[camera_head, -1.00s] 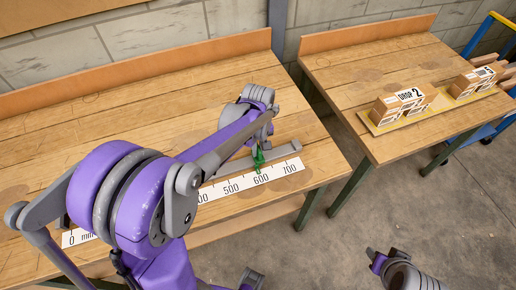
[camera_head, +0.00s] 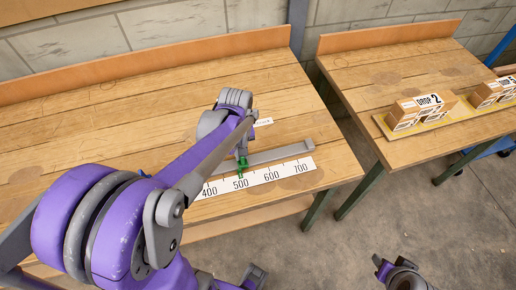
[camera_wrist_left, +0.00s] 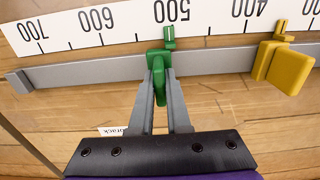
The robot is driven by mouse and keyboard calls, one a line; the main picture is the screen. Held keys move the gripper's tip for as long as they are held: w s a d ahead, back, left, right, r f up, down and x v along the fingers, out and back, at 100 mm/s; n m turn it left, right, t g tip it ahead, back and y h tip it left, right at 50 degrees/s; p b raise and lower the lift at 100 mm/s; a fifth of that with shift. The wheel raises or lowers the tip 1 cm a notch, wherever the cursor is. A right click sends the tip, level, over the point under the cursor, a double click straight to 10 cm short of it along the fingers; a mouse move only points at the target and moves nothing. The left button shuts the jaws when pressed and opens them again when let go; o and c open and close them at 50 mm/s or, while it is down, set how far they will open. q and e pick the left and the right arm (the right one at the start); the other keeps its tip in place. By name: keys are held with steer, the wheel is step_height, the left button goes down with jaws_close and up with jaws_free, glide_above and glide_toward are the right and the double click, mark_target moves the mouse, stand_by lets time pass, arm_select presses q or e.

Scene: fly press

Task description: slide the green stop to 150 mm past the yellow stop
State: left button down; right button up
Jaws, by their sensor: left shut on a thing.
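The green stop (camera_head: 242,163) sits on the grey rail (camera_head: 283,153), with its pointer close to the 500 label. It also shows in the left wrist view (camera_wrist_left: 158,65). My left gripper (camera_wrist_left: 160,82) is shut on its upright part. The yellow stop (camera_wrist_left: 290,68) is on the same rail to the right in the wrist view, its pointer between the 400 and 300 labels; my arm hides it in the head view. The white scale (camera_head: 267,176) lies along the rail. My right gripper (camera_head: 381,263) is low at the bottom right, away from the table; its jaws are unclear.
The rail's bare end extends past the green stop, beyond 700. A small paper label (camera_head: 263,122) lies on the bench behind the rail. A second table (camera_head: 378,75) on the right holds boxes marked DROP (camera_head: 422,108). A gap separates the tables.

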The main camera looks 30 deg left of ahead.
arm_select(q)
steer(key=shift+s+a, duration=0.2)
steer(key=shift+a, duration=0.05)
steer(key=c, duration=0.9)
jaws_free()
step_height(320, 180, up, 11)
steer(key=shift+f+p, duration=0.1)
steer(key=shift+p, duration=0.45)
